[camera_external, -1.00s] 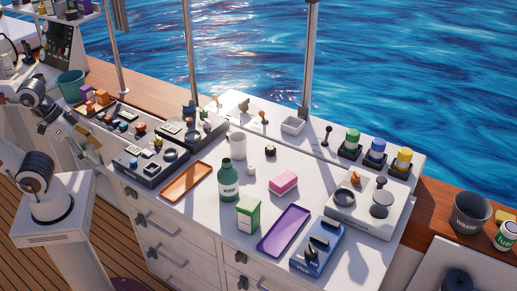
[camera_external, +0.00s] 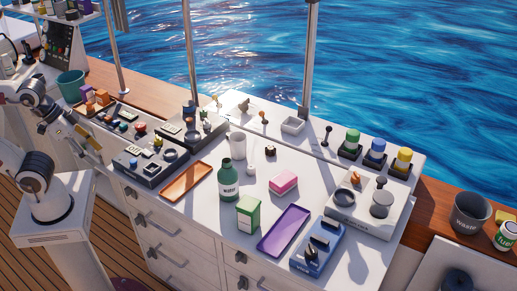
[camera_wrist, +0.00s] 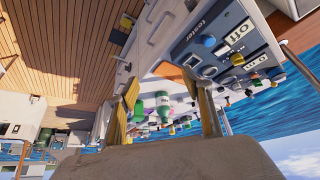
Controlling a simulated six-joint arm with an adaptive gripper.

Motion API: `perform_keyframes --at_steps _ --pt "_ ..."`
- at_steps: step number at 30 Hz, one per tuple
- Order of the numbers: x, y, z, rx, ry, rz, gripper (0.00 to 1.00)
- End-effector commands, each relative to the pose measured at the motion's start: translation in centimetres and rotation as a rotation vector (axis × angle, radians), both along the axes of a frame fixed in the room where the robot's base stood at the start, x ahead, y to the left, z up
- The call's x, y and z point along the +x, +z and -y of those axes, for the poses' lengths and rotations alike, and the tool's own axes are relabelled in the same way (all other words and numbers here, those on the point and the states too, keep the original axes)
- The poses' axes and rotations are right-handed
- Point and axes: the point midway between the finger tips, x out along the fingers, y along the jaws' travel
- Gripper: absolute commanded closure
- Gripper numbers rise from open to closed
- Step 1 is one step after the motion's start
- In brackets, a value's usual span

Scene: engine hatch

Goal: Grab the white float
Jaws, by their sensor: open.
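A small white round object, which looks like the white float (camera_external: 251,169), stands on the white counter just right of the green water bottle (camera_external: 228,181). My gripper (camera_external: 92,143) is at the far left of the external view, well away from the float, beyond the control panels. In the wrist view my gripper (camera_wrist: 166,90) shows two tan fingers spread apart with nothing held between them. The green bottle (camera_wrist: 163,104) shows between the fingers at a distance. I cannot pick out the float in the wrist view.
Near the float are a white cup (camera_external: 237,145), a pink block (camera_external: 284,182), a green box (camera_external: 248,214), an orange tray (camera_external: 186,181) and a purple tray (camera_external: 284,230). Control panels (camera_external: 150,160) lie between my gripper and the float. A metal post (camera_external: 191,50) rises behind the counter.

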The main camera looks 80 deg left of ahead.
Motion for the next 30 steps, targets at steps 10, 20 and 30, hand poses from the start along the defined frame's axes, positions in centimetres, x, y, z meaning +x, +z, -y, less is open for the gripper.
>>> perform_keyframes --at_steps 10,20,30 --pt "0.0 0.0 0.0 0.001 0.0 0.0 0.56" --pt "3.0 0.8 -1.5 0.039 0.029 0.036 0.56" --pt "11.0 2.6 -5.1 0.13 0.075 0.145 0.56"
